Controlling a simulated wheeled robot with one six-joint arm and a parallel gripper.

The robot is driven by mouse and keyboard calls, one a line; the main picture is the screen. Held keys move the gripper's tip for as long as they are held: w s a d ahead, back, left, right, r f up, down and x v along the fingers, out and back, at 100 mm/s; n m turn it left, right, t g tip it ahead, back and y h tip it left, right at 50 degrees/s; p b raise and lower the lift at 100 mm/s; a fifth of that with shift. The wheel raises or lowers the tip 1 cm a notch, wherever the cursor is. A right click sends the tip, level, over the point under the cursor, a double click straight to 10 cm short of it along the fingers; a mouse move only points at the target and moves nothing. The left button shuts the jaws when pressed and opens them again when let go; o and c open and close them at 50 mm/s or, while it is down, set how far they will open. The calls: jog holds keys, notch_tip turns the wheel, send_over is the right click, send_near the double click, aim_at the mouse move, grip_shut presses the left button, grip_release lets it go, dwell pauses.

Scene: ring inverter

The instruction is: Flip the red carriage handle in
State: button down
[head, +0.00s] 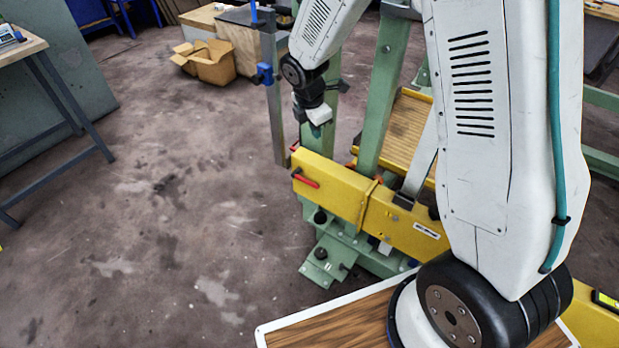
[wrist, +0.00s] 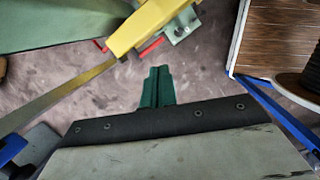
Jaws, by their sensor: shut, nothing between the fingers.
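The red carriage handle (head: 306,181) sticks out from the near side of the yellow carriage beam (head: 335,190), close to its left end. In the wrist view the red handle (wrist: 151,46) shows beside the end of the yellow beam (wrist: 145,24). My gripper (head: 316,130) hangs above and a little behind that end of the beam, apart from the handle. In the wrist view the green fingers of my gripper (wrist: 157,70) are together with nothing between them, and their tips point toward the handle with a gap.
A grey upright bar (head: 274,105) with blue clamps stands just left of my gripper. Green machine frame posts (head: 386,90) rise behind the beam. A wood-topped surface (head: 330,325) lies at the front. The floor left of the machine is clear; a cardboard box (head: 213,65) sits far back.

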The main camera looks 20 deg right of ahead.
aim_at(310, 183)
jog(key=w+a+f+n, duration=0.2)
jog(key=w+f+n, duration=0.1)
jog(key=f, duration=0.8)
jog(key=shift+a+n, duration=0.15)
jog(key=shift+n, duration=0.75)
jog(key=x, duration=1.4)
jog(key=shift+a, duration=0.1)
